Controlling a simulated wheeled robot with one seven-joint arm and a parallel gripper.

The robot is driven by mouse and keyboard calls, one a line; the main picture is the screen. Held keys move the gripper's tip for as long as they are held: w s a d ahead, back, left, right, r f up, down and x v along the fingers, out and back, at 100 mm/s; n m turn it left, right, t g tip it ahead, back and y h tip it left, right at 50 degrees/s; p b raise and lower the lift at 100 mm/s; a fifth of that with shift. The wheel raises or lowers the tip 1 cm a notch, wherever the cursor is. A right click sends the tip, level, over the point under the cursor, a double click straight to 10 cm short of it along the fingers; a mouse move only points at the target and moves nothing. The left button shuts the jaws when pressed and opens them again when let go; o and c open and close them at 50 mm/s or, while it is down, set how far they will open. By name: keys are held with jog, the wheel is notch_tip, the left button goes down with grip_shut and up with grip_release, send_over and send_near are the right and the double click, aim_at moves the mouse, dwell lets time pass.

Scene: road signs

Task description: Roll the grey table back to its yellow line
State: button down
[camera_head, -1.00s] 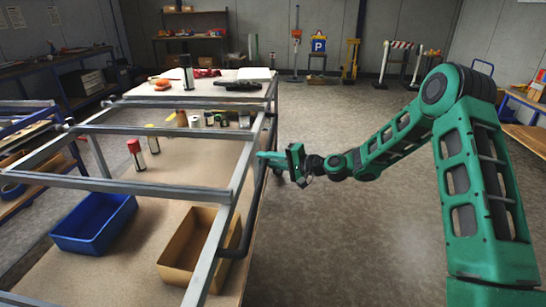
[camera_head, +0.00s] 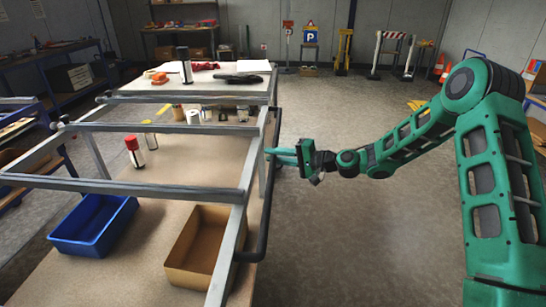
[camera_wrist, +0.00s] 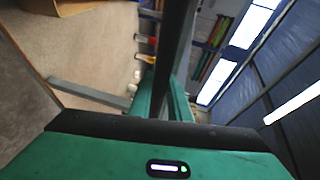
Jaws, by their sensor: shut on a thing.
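The grey table (camera_head: 130,187) fills the left half of the head view, with an open grey metal frame over a tan board. A dark bar (camera_head: 264,205) runs along its right side. My gripper (camera_head: 271,155) reaches this bar from the right and is shut on it. In the wrist view the dark bar (camera_wrist: 177,50) passes between the green fingers (camera_wrist: 163,95). The exact contact is partly hidden.
A blue parking sign (camera_head: 310,36) and striped barrier (camera_head: 390,50) stand at the back wall. The floor right of the table is clear.

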jog(key=c, duration=1.6)
grip_release()
jog(key=shift+w+f, duration=0.25)
jog(key=shift+f, duration=0.05)
jog(key=shift+c, duration=0.2)
jog(key=shift+s+r, duration=0.1)
jog(key=shift+r, duration=0.05)
jog(key=v, duration=1)
jog(key=shift+d, duration=0.3)
jog(key=shift+s, duration=0.1)
